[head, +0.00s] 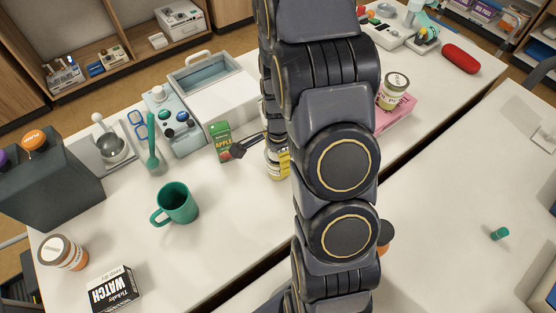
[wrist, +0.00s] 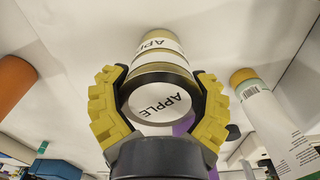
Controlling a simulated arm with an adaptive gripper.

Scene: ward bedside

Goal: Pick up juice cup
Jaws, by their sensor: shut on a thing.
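The juice cup (wrist: 160,103) is a short round cup with a white lid marked APPLE, seen close up in the wrist view. My gripper (wrist: 161,84) is shut on it, with a yellow-padded finger on each side. Another APPLE label (wrist: 160,45) shows just beyond the cup; I cannot tell whether it is on a second cup. In the head view, a white and yellow round container (head: 274,163) shows beside my arm, next to the green apple juice box (head: 222,141). My arm hides much of that spot, and whether the cup is clear of the table cannot be told.
A white bin (head: 220,103) stands behind the juice box.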

